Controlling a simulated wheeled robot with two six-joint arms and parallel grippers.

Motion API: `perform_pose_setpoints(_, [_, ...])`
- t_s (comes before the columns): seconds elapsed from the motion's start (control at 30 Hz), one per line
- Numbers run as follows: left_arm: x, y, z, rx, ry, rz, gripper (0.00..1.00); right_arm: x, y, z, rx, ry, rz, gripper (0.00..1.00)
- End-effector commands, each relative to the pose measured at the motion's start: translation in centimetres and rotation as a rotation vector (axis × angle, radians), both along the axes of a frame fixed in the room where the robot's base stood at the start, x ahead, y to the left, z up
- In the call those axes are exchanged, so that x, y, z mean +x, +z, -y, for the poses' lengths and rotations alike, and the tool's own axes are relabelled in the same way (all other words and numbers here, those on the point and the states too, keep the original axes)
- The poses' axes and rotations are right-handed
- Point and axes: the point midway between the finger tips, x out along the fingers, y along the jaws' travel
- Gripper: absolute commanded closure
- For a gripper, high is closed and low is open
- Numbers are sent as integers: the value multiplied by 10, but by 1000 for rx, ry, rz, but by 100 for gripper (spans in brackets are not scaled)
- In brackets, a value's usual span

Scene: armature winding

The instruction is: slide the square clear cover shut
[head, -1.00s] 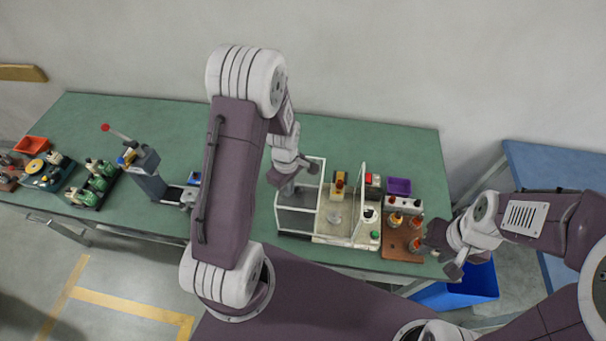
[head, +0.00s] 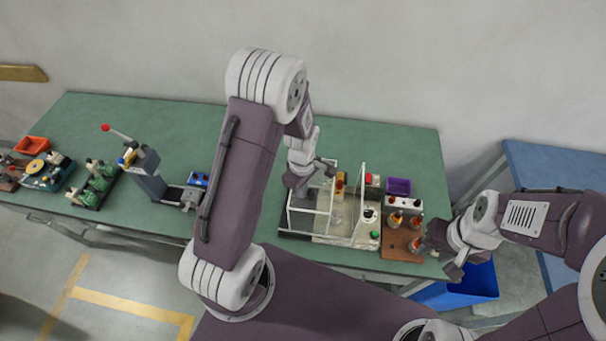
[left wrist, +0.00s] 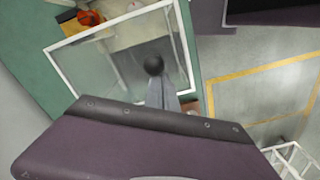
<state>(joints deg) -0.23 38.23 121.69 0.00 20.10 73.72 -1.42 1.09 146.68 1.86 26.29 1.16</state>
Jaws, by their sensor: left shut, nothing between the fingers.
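The square clear cover (head: 309,212) is a white-framed, see-through box on the left part of a small white machine (head: 338,238). An open gap lies between the cover and the upright clear panel (head: 363,190) at the machine's right. My left gripper (head: 312,178) is shut and empty at the cover's far left side; whether it touches the frame is unclear. My right gripper (head: 438,258) looks open and empty, right of the machine.
A brown board (head: 398,246) with orange-topped parts stands right of the machine, near my right gripper. A purple tray (head: 398,187) sits behind it. A grey press (head: 147,175) with a red-knobbed lever stands left. The green table (head: 400,148) is clear at the back.

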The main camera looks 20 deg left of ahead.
Motion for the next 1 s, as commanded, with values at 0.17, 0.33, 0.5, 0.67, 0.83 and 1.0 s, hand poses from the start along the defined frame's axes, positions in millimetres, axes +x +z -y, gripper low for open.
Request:
perform_pose_setpoints(0.17, [3, 0, 15, 0, -2, 0, 100, 0, 1, 0, 0, 0, 0, 66])
perform_pose_setpoints(0.33, [7, 0, 28, 0, -2, 0, 100, 0, 2, 0, 0, 0, 0, 66])
perform_pose_setpoints(0.5, [9, 0, 41, 0, -2, 0, 100, 0, 3, 0, 0, 0, 0, 66])
perform_pose_setpoints(0.67, [13, 0, 53, 0, -2, 0, 100, 0, 4, 0, 0, 0, 0, 66])
perform_pose_setpoints(0.83, [16, 0, 67, 0, -2, 1, 100, 0, 4, 0, 0, 0, 0, 66])
perform_pose_setpoints(1.0, [19, 0, 80, 0, -2, 0, 100, 0, 5, 0, 0, 0, 0, 66])
